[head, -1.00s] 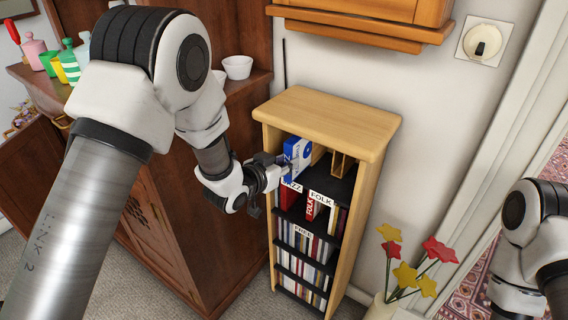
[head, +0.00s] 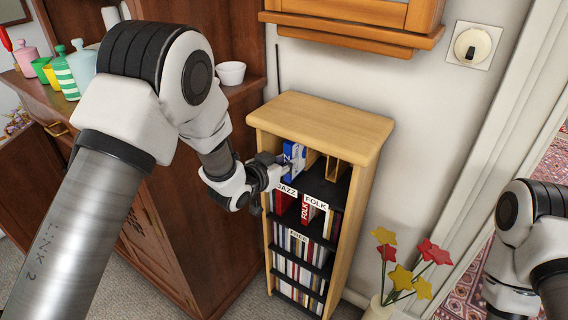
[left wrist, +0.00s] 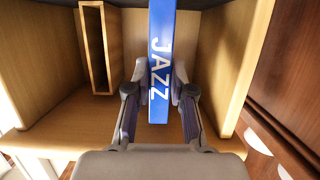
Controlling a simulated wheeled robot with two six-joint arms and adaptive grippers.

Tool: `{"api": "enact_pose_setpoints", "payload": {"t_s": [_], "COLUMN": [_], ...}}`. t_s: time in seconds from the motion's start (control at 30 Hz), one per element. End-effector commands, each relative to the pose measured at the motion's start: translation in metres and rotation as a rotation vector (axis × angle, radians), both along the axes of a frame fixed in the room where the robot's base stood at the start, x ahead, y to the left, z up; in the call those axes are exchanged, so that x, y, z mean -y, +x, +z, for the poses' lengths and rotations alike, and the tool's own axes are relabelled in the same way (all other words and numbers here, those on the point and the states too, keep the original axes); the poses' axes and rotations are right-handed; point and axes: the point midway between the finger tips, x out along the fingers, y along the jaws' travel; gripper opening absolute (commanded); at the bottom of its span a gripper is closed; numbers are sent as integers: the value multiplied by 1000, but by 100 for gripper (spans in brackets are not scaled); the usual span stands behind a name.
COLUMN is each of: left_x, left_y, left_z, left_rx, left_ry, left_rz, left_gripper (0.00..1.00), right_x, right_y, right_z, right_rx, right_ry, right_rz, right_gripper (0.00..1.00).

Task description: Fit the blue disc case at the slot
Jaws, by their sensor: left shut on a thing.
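The blue disc case (head: 293,158) stands upright at the top shelf of the small wooden rack (head: 325,115). My left gripper (head: 275,173) is shut on it at the rack's open front. In the left wrist view the case's blue spine (left wrist: 160,60) reads JAZZ, and the left gripper's fingers (left wrist: 160,98) press on its two sides. The case reaches in among the shelf walls; how deep it sits I cannot tell. A narrow wooden slot (left wrist: 95,45) stands beside it in the left wrist view, apart from the case. My right gripper is out of view.
Shelf labels JAZZ (head: 287,188) and FOLK (head: 316,201) mark the rack's edge. Red cases and full rows of discs fill the lower shelves. A dark wood cabinet (head: 190,230) stands close on the left, and a vase of flowers (head: 380,306) at the right.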

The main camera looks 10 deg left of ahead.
Motion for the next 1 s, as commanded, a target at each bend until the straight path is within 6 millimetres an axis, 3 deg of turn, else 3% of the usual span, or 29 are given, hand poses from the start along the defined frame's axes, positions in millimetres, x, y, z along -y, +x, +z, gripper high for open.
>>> {"api": "enact_pose_setpoints", "payload": {"t_s": [0.97,1.0], "left_x": [9,8], "left_y": [23,23], "left_z": [0,0], "left_rx": [1,1], "left_ry": [0,0], "left_rz": [0,0], "left_gripper": [0,33], "right_x": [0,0], "right_y": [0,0], "right_z": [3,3], "right_rx": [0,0], "right_ry": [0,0], "right_rz": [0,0], "right_gripper": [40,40]}}
